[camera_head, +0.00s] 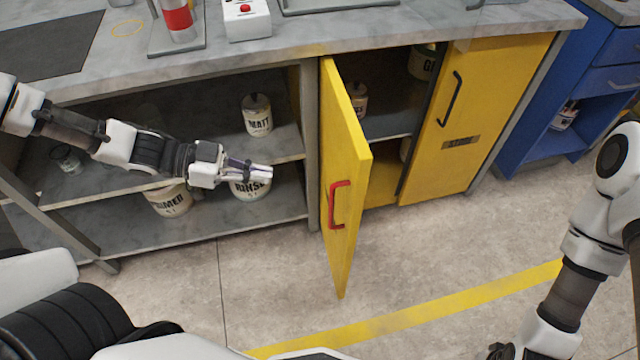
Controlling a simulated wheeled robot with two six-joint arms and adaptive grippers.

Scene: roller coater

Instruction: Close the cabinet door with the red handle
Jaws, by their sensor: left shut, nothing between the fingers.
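The yellow cabinet door (344,190) with the red handle (338,205) stands wide open, swung out toward me from its left edge. The cabinet interior (385,120) shows to its right, with cans on the shelves. My left gripper (262,173) is shut and empty. It appears left of the door in the picture, in front of the open grey shelves, apart from the handle. My right arm comes in at the right edge; a dark part at the bottom (502,351) may be its gripper, mostly cut off, and its fingers do not show.
A second yellow door (470,120) with a black handle (450,98) is closed on the right. Cans such as the MATT can (257,118) stand on the grey shelves. A blue cabinet (590,95) is at the far right. The floor (420,250) before the door is clear.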

